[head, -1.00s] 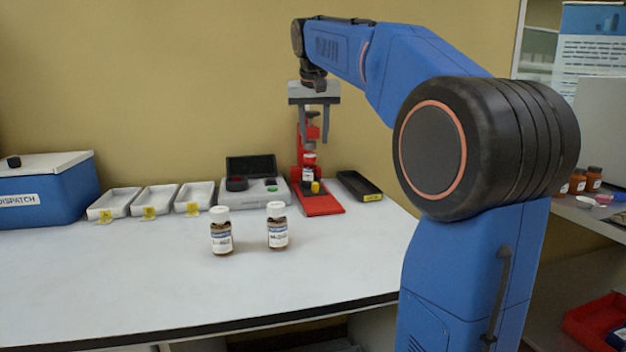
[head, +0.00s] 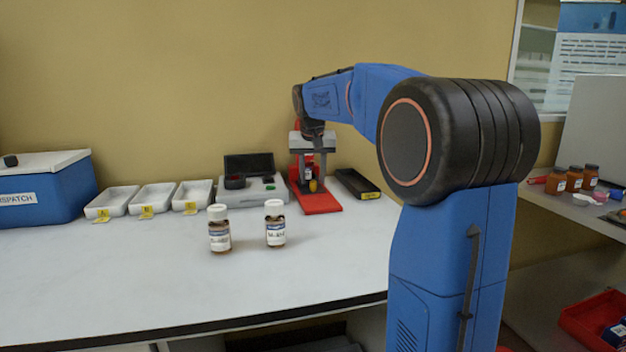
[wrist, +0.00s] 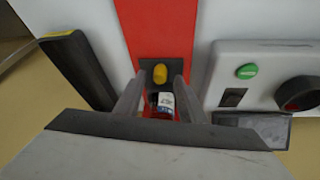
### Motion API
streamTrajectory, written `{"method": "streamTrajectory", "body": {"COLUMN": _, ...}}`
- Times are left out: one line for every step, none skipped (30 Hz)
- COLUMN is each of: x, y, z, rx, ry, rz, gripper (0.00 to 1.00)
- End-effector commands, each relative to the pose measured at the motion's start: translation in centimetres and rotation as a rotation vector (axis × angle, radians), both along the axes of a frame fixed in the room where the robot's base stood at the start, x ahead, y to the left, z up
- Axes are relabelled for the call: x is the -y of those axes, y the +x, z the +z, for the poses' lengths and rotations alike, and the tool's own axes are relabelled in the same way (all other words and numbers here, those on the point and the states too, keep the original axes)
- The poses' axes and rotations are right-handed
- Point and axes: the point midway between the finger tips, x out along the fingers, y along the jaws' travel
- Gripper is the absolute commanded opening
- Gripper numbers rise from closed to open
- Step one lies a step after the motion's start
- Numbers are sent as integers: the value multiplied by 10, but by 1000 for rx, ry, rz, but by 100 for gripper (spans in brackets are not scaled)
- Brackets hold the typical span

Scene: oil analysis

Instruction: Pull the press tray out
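The red press (head: 320,205) stands at the back of the bench; its red base also fills the upper middle of the wrist view (wrist: 160,30). The press tray (wrist: 148,64) is a small dark plate on that base with a yellow knob (wrist: 160,74) at its front; the knob also shows in the head view (head: 314,186). A small bottle with a white label (wrist: 165,101) sits behind the knob. My gripper (wrist: 160,84) is open, its fingers pointing down either side of the bottle and knob. I cannot tell whether they touch anything.
A grey device with a green button (wrist: 247,72) stands left of the press in the head view, and a black tray (head: 357,184) on its right. Two white-capped bottles (head: 219,236) (head: 275,229) stand nearer the front. Three white trays (head: 152,199) line the back left.

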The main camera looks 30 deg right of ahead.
Motion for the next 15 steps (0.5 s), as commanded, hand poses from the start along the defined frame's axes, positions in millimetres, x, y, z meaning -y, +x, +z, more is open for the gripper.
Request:
{"method": "streamTrajectory", "body": {"x": 1, "y": 1, "z": -5, "rx": -1, "ry": 0, "rz": 0, "gripper": 36}}
{"method": "streamTrajectory", "body": {"x": 1, "y": 2, "z": -7, "rx": -2, "ry": 0, "rz": 0, "gripper": 36}}
{"method": "streamTrajectory", "body": {"x": 2, "y": 3, "z": -9, "rx": -2, "ry": 0, "rz": 0, "gripper": 36}}
{"method": "streamTrajectory", "body": {"x": 2, "y": 3, "z": -11, "rx": -2, "ry": 0, "rz": 0, "gripper": 36}}
{"method": "streamTrajectory", "body": {"x": 3, "y": 4, "z": -12, "rx": -1, "ry": 0, "rz": 0, "gripper": 36}}
{"method": "streamTrajectory", "body": {"x": 3, "y": 4, "z": -13, "rx": 0, "ry": 0, "rz": 0, "gripper": 36}}
{"method": "streamTrajectory", "body": {"x": 3, "y": 4, "z": -13, "rx": 0, "ry": 0, "rz": 0, "gripper": 36}}
{"method": "streamTrajectory", "body": {"x": 3, "y": 4, "z": -13, "rx": 0, "ry": 0, "rz": 0, "gripper": 36}}
{"method": "streamTrajectory", "body": {"x": 3, "y": 5, "z": -14, "rx": 0, "ry": 0, "rz": 0, "gripper": 36}}
{"method": "streamTrajectory", "body": {"x": 3, "y": 5, "z": -14, "rx": 0, "ry": 0, "rz": 0, "gripper": 36}}
{"method": "streamTrajectory", "body": {"x": 3, "y": 5, "z": -14, "rx": 0, "ry": 0, "rz": 0, "gripper": 36}}
{"method": "streamTrajectory", "body": {"x": 3, "y": 5, "z": -14, "rx": 0, "ry": 0, "rz": 0, "gripper": 36}}
{"method": "streamTrajectory", "body": {"x": 3, "y": 5, "z": -14, "rx": 0, "ry": 0, "rz": 0, "gripper": 36}}
{"method": "streamTrajectory", "body": {"x": 3, "y": 5, "z": -14, "rx": 0, "ry": 0, "rz": 0, "gripper": 36}}
{"method": "streamTrajectory", "body": {"x": 3, "y": 5, "z": -14, "rx": 0, "ry": 0, "rz": 0, "gripper": 34}}
